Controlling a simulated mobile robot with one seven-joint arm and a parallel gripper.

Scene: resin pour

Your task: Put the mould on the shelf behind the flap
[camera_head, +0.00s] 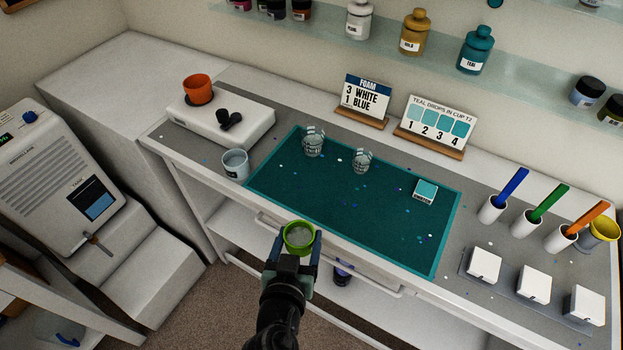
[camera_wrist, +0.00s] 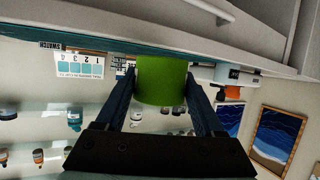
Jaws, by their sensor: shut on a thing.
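My gripper (camera_head: 300,240) is shut on a green, round, open-topped mould (camera_head: 298,238). It holds the mould upright in front of the bench's front edge, apart from the bench. In the wrist view the green mould (camera_wrist: 162,80) sits between my two dark fingers (camera_wrist: 165,100). Under the bench top is a pale front panel with a long bar handle (camera_head: 375,288); whether this is the flap, and whether it is open, I cannot tell. A white lower shelf (camera_head: 240,228) shows under the bench, partly hidden.
The teal mat (camera_head: 400,235) on the bench bears clear cups (camera_head: 313,143) and a small teal swatch block (camera_head: 425,191). White blocks (camera_head: 484,264) and cups with coloured sticks (camera_head: 492,209) stand at right. A grey machine (camera_head: 60,175) stands left. Carpet (camera_head: 205,300) lies clear below.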

